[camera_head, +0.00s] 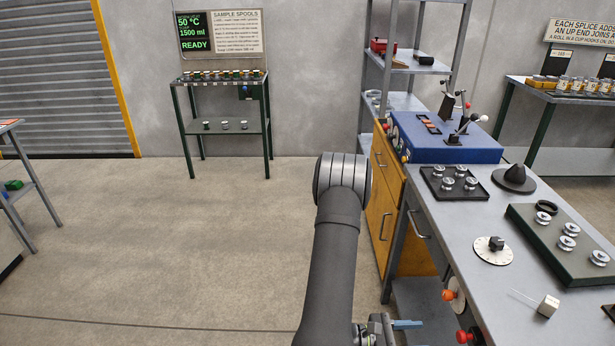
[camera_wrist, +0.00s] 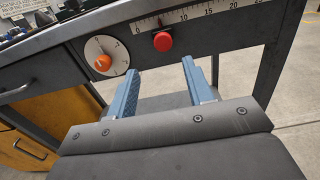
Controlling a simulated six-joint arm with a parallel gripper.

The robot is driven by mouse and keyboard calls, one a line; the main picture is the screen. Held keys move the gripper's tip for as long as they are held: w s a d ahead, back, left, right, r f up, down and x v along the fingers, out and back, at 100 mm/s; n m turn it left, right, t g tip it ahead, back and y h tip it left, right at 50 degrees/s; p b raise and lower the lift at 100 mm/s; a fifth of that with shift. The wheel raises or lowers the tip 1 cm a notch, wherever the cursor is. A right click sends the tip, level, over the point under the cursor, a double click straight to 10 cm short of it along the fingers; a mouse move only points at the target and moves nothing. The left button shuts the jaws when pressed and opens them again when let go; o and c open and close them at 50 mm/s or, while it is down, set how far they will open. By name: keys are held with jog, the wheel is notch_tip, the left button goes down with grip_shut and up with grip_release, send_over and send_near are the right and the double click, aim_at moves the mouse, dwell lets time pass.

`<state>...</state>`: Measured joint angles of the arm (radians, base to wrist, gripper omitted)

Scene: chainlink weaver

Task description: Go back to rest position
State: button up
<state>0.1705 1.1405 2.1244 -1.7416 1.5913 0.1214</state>
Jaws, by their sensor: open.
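My gripper shows in the wrist view (camera_wrist: 162,85) with its two blue fingers spread apart and nothing between them. It faces the front edge of the workbench, near a red knob (camera_wrist: 162,41) and a white dial with an orange knob (camera_wrist: 103,62). I cannot tell the exact gap to the bench front. My dark arm rises in the middle of that view.
The workbench (camera_head: 450,215) at right holds a black tray (camera_head: 440,189) with several spools, a dark green tray (camera_head: 535,237), a black cone (camera_head: 514,179) and a blue machine (camera_head: 445,145). A spool rack (camera_head: 222,115) stands at the back wall.

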jog(key=d, duration=1.1)
jog(key=shift+d, duration=0.4)
jog(key=shift+s, duration=0.2)
jog(key=o, duration=1.2)
jog(key=shift+c, duration=0.2)
jog(key=a, duration=2.5)
send_near(459, 336)
jog(key=shift+a, duration=2.25)
jog(key=shift+f, duration=0.2)
jog(key=a, duration=1)
